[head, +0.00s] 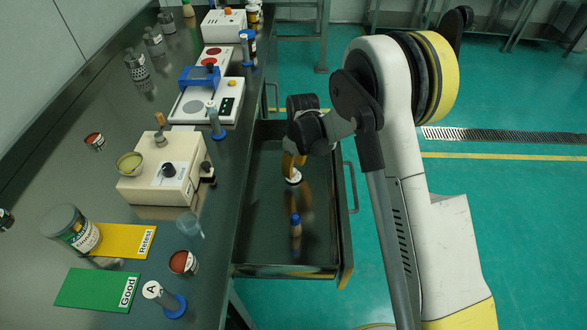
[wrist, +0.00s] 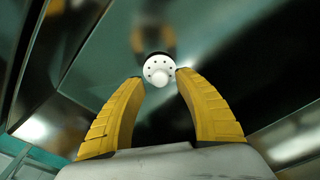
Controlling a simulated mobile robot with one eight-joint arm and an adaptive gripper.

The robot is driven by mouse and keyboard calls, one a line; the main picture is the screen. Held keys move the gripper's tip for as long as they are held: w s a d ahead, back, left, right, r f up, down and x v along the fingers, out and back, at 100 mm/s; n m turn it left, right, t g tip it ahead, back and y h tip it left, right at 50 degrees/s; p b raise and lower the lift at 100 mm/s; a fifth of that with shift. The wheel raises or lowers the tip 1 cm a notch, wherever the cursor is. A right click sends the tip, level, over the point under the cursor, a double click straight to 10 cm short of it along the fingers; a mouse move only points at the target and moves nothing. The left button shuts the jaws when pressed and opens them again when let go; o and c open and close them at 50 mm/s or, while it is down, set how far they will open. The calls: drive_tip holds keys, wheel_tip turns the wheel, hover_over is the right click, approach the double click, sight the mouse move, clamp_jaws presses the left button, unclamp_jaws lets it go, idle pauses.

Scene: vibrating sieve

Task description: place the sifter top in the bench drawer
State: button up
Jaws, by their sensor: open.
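The sifter top, a small white disc with a ring of dark holes and a round knob, shows in the wrist view (wrist: 158,72) just beyond and between my fingertips. In the head view the white sifter top (head: 294,179) is low inside the open bench drawer (head: 341,235), below my gripper (head: 292,168). My gripper's yellow fingers (wrist: 160,80) are spread, with gaps showing beside the disc. Whether the disc rests fully on the drawer floor is hard to tell.
The bench (head: 70,180) at left carries a cream machine (head: 165,170), a white-and-blue device (head: 205,100), a green mat (head: 98,289) and a yellow mat (head: 118,240). Drawer walls surround my gripper.

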wheel_tip(320, 180, up, 10)
drive_tip(key=p, duration=0.4)
wheel_tip(320, 180, up, 10)
drive_tip(key=m+t, duration=0.1)
drive_tip(key=m, duration=0.1)
hover_over(297, 178)
drive_tip(key=s+d, duration=0.3)
drive_tip(key=d, duration=0.1)
drive_tip(key=s+d+r+m+t, duration=0.2)
drive_tip(key=s+d+r+m, duration=0.1)
drive_tip(key=s+d+r, duration=0.45)
drive_tip(key=s+d+r+m+t, duration=0.1)
drive_tip(key=s+d+r+m, duration=0.1)
drive_tip(key=s, duration=0.6)
drive_tip(key=s+d+r+m+t+h, duration=0.1)
drive_tip(key=s+d+r+m+t, duration=0.1)
drive_tip(key=s, duration=0.6)
drive_tip(key=shift+d+m, duration=0.85)
drive_tip(key=shift+m, duration=0.05)
